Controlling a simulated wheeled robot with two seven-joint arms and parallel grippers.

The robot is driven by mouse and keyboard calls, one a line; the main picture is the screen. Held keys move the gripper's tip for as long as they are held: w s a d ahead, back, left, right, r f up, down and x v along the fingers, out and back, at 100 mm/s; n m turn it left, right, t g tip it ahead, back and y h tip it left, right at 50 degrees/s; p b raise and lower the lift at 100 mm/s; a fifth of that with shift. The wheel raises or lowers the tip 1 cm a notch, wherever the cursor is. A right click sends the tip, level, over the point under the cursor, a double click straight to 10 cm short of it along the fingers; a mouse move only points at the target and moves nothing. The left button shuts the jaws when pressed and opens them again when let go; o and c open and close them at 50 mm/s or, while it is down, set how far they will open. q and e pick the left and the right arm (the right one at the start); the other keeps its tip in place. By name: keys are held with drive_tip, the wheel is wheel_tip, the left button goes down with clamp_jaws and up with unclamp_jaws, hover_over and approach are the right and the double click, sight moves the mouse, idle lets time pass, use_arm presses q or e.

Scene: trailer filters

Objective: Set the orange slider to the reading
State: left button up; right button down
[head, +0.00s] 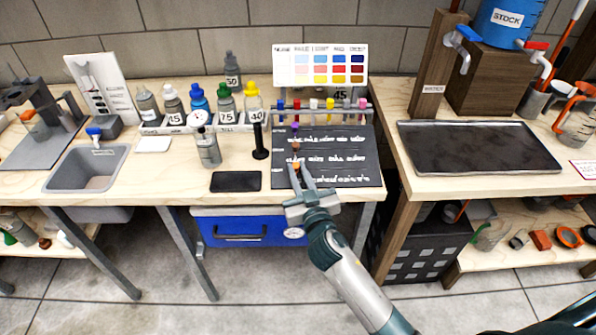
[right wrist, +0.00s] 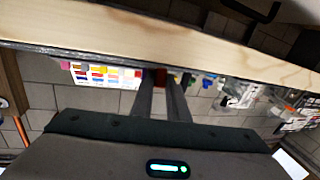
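The dark board (head: 345,160) with rows of white writing lies at the right of the middle bench. Small coloured knobs run down its left side: a purple one (head: 295,126), a brown one (head: 296,146) and the orange slider (head: 296,165). My right gripper (head: 300,169) is over the lower left of the board, its fingers apart, with the orange slider at its left fingertip. In the right wrist view a reddish-brown block (right wrist: 160,78) shows between the fingertips (right wrist: 160,90); contact cannot be made out. My left gripper is not in view.
A colour chart (head: 320,65) and a rack of coloured vials stand behind the board. Numbered bottles (head: 225,103), a black stand (head: 259,135) and a dark flat pad (head: 236,181) are to its left. A dark tray (head: 478,147) lies on the right bench.

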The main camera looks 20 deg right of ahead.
sight(325, 179)
drive_tip(key=d, duration=0.2)
drive_tip(key=s+d, duration=0.1)
drive_tip(key=d, duration=0.1)
drive_tip(key=shift+s+d+p, duration=0.15)
drive_tip(key=shift+d+p, duration=0.05)
drive_tip(key=shift+p, duration=0.15)
drive_tip(key=shift+s+d, duration=0.2)
drive_tip(key=shift+d, duration=0.45)
drive_tip(key=shift+s+d, duration=0.15)
drive_tip(key=shift+d, duration=0.55)
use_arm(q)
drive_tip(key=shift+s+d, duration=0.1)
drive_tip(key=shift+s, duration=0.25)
use_arm(e)
drive_tip(key=c, duration=1.7)
unclamp_jaws()
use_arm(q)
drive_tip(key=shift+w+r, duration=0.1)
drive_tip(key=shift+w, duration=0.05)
